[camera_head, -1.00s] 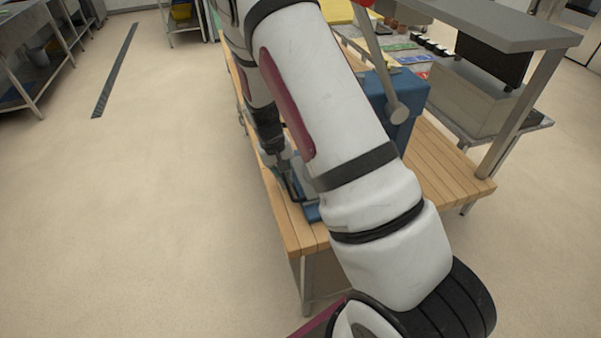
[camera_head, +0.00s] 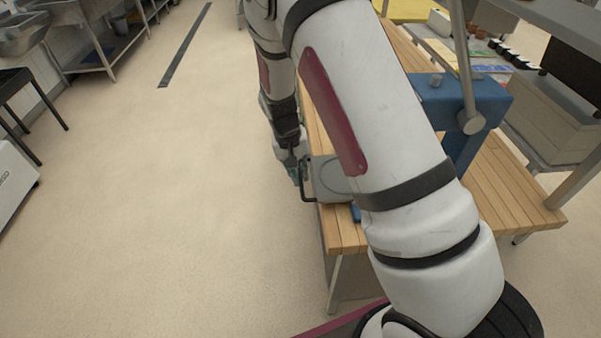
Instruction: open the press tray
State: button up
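The blue press (camera_head: 465,105) stands on the slatted wooden bench, partly hidden behind my arm. Its grey press tray (camera_head: 330,178) shows left of my arm. It reaches the bench's left edge, with a dark bar handle (camera_head: 308,186) just past that edge. My gripper (camera_head: 298,174) points down at the handle, beside or touching it. The fingers are small and partly hidden, so I cannot tell whether they are closed on the handle. The tray's right part is hidden by my arm.
The wooden bench (camera_head: 344,234) runs under the press. The floor (camera_head: 180,200) left of it is clear. A dark stool (camera_head: 25,95) and a white appliance (camera_head: 12,185) stand at the far left. A counter with small items (camera_head: 480,60) is at the back right.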

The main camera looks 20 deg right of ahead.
jog(key=shift+r, duration=0.1)
notch_tip(320, 180, up, 12)
jog(key=a, duration=0.2)
jog(key=shift+w, duration=0.3)
dwell(0.5)
jog(key=s+r+t+y, duration=0.15)
jog(key=s+r, duration=0.35)
jog(key=r, duration=0.5)
jog(key=s+r+n+t, duration=0.1)
jog(key=s+r+t, duration=0.1)
jog(key=s+r, duration=0.4)
jog(key=s+r+n+t, duration=0.2)
jog(key=s+r, duration=0.3)
jog(key=s, duration=1)
jog(key=shift+s+r+t+y, duration=0.25)
jog(key=shift+r+t+y, duration=0.1)
jog(key=shift+r, duration=0.05)
jog(key=shift+d, duration=0.1)
